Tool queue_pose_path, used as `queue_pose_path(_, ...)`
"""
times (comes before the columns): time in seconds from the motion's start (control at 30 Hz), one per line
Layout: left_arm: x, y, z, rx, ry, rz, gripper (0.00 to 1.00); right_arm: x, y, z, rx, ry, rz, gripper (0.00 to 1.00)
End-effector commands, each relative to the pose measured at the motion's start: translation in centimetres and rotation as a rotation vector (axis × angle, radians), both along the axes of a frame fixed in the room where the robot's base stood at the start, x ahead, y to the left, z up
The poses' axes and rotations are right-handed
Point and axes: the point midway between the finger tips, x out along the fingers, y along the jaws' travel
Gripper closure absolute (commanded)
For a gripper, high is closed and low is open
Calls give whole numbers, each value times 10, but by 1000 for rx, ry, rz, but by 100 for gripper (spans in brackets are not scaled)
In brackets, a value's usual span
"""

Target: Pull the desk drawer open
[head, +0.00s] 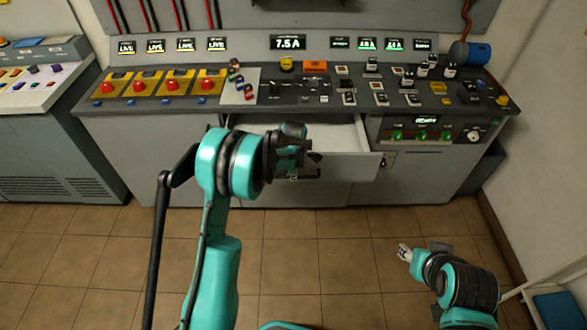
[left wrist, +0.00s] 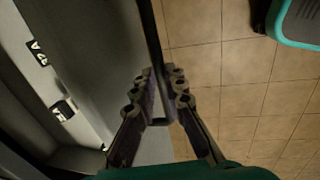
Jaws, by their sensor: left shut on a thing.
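The desk drawer (head: 345,165) is pulled partly out of the grey console, and its pale interior shows from above in the head view. Its dark handle (head: 308,176) is on the front panel, partly hidden by my left gripper (head: 306,160). In the left wrist view, the fingers of my left gripper (left wrist: 158,108) are closed around the handle at the drawer's front edge (left wrist: 152,35). My right gripper (head: 403,253) hangs over the floor at the lower right, away from the drawer; its finger opening is too small to judge.
The console top (head: 270,92) carries buttons, switches and lit displays. A second console (head: 50,120) stands at the left. A blue cylinder (head: 472,54) is at the back right. The tiled floor (head: 330,240) before the drawer is clear. A wall closes the right side.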

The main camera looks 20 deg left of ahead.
Motion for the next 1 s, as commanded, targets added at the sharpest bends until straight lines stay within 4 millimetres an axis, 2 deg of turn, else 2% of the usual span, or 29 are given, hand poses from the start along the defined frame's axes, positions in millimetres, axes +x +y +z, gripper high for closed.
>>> queue_pose_path(0.2, -31, -9, 1, 0, -1, -1, 100, 0, 0, -2, 0, 0, 0, 60)
queue_pose_path(0.4, -46, -13, 1, 0, -1, -1, 100, 0, 0, -3, 0, 0, 0, 60)
queue_pose_path(0.87, -50, -15, 1, 0, -1, 0, 100, 0, 0, -3, 0, 0, 0, 60)
queue_pose_path(0.9, -50, -15, 1, 0, -1, 0, 83, 0, 0, -3, 0, 0, 0, 60)
queue_pose_path(0.97, -50, -15, 1, 0, -1, 0, 68, 0, 0, -3, 0, 0, 0, 60)
queue_pose_path(1.0, -50, -15, 1, 0, -1, 0, 68, 0, 0, -3, 0, 0, 0, 60)
